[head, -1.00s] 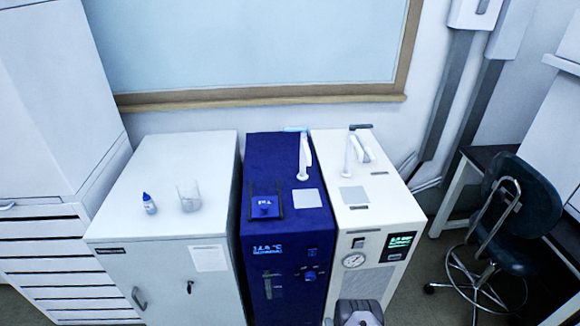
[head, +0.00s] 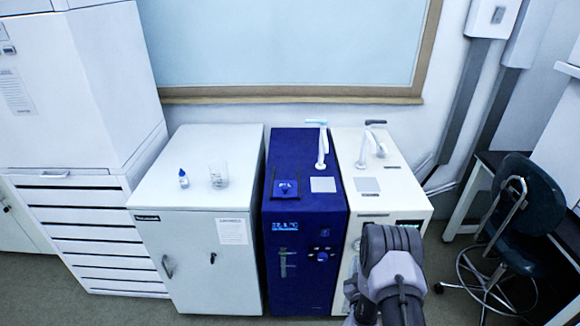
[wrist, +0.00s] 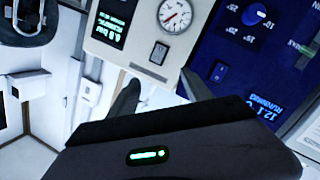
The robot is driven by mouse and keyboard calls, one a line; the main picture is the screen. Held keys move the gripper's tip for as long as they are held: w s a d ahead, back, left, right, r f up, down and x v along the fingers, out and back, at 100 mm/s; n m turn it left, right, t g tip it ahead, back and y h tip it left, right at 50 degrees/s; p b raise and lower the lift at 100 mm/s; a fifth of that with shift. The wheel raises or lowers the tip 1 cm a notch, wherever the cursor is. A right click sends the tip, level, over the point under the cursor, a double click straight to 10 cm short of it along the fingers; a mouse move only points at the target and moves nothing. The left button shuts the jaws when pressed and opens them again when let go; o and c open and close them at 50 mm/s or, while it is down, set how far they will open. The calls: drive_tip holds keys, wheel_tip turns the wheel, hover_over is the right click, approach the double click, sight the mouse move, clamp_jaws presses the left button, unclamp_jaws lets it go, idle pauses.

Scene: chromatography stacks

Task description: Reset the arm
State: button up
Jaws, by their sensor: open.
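My arm (head: 393,265) rises from the bottom edge of the head view, right of centre. It covers part of the front of the white instrument (head: 348,235). In the wrist view my gripper (wrist: 158,90) shows as a dark body with a green light. Its two fingers stand apart, with nothing seen between them. The wrist picture is turned over; it shows the white instrument's round gauge (wrist: 174,15) and green display beyond the gripper. The blue instrument's front (wrist: 235,55) is to the right there.
A white cabinet (head: 205,265) bears a small blue-capped bottle (head: 184,179) and a glass beaker (head: 219,175). The blue instrument (head: 300,275) stands between it and the white instrument. A dark chair (head: 528,195) stands at the right. Drawers (head: 95,235) line the left.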

drive_tip(key=w+a+r+m+g, duration=0.1)
drive_tip(key=w+r+m+g, duration=0.15)
drive_tip(key=r, duration=0.85)
drive_tip(key=w+r+m+g, duration=0.1)
drive_tip(key=r+m, duration=0.2)
drive_tip(key=r, duration=0.7)
drive_tip(key=s+a+r+m+g+y, duration=0.25)
drive_tip(key=s+a+r, duration=0.25)
drive_tip(key=s+r, duration=0.5)
drive_tip(key=s+a+r+g+y, duration=0.1)
drive_tip(key=s+a, duration=0.1)
drive_tip(key=s, duration=0.7)
drive_tip(key=s+a+r+g+y, duration=0.1)
drive_tip(key=s+a+r, duration=0.1)
drive_tip(key=s, duration=0.8)
drive_tip(key=s+a+r+g+y, duration=0.1)
drive_tip(key=s+a, duration=0.3)
drive_tip(key=s, duration=0.5)
drive_tip(key=shift+s+r+m+g+y, duration=0.25)
drive_tip(key=shift+r+m+g+y, duration=0.1)
drive_tip(key=shift+g, duration=0.25)
